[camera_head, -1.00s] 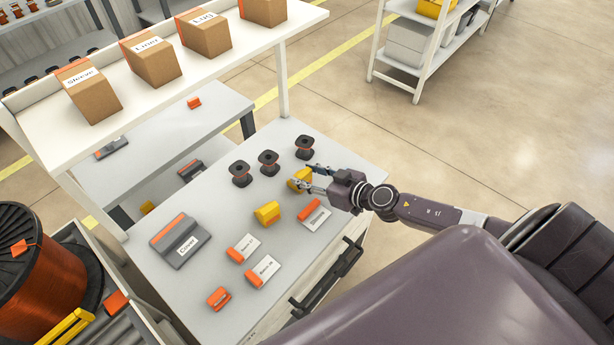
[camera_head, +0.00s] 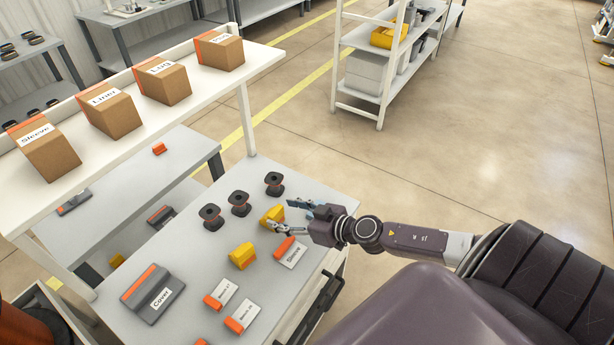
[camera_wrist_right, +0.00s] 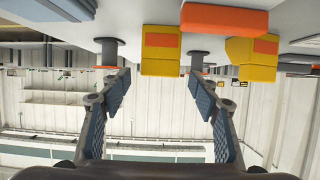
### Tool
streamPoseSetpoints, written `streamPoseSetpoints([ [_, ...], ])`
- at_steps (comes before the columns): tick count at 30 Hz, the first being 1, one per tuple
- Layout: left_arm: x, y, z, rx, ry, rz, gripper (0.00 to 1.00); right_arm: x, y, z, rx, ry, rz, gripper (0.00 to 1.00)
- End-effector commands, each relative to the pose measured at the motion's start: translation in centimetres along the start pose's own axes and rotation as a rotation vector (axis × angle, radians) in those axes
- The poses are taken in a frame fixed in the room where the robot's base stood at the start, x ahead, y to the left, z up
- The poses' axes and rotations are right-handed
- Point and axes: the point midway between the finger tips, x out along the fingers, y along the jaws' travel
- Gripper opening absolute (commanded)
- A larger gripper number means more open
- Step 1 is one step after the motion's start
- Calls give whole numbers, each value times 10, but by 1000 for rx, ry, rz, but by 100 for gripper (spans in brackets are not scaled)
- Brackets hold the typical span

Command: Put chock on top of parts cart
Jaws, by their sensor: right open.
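Two yellow blocks, which look like chocks, sit on the grey worktop (camera_head: 188,262). The farther yellow block (camera_head: 271,214) is beside my right gripper (camera_head: 293,217), and the nearer one (camera_head: 242,255) is toward the front left. My right gripper is open and empty, its fingers pointing left at the farther block. In the right wrist view, the open fingers (camera_wrist_right: 160,95) show with a yellow block (camera_wrist_right: 160,52) beyond the gap between them and another (camera_wrist_right: 256,58) to the right. I cannot tell whether a finger touches a block. Which piece is the parts cart is unclear. My left gripper is not in view.
Black spools (camera_head: 239,203) stand behind the blocks. A Sleeve part (camera_head: 292,252) lies close to my gripper, and a Cover part (camera_head: 152,294) lies left. Labelled boxes (camera_head: 164,82) line the raised shelf. A white shelf rack (camera_head: 376,45) stands beyond open floor.

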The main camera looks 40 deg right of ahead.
Motion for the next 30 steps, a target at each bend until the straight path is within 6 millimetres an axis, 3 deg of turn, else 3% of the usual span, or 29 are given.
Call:
streamPoseSetpoints([
  [18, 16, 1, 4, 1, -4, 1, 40, -72, -1, 2, 2, -1, -1, 56],
  [30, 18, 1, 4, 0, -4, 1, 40, -94, -1, 0, 0, 1, -1, 56],
])
